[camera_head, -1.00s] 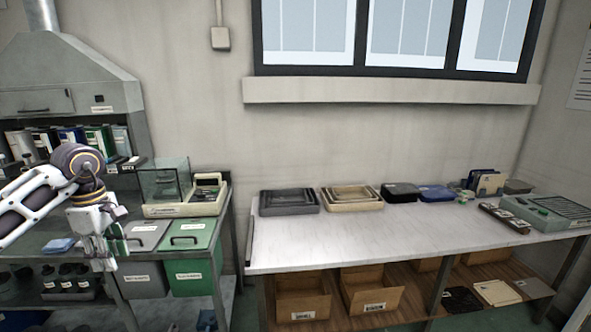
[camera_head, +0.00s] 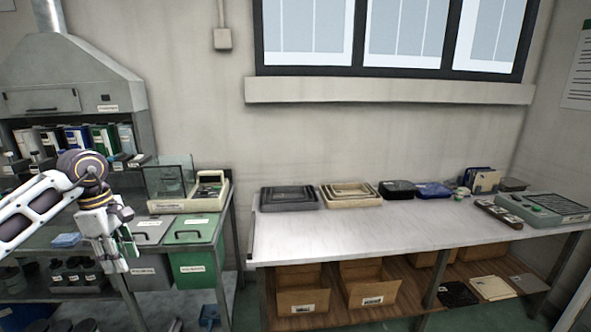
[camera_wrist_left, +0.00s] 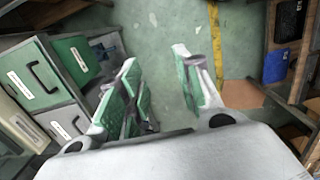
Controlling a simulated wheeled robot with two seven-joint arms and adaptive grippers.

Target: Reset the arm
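My left arm comes in from the left in the head view. Its gripper (camera_head: 122,246) hangs pointing down in front of the left bench, beside the grey and green lidded bins. In the left wrist view the two green-padded fingers of this gripper (camera_wrist_left: 160,88) stand apart, with only floor between them, so it is open and empty. My right gripper is in neither view.
A white-topped table (camera_head: 340,232) stands to the right, holding grey trays (camera_head: 290,199), beige trays (camera_head: 352,196) and a green-grey device (camera_head: 545,210). Cardboard boxes (camera_head: 302,290) sit on its lower shelf. The green bin (camera_head: 196,262) is close to my left gripper. Open floor lies below the gripper.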

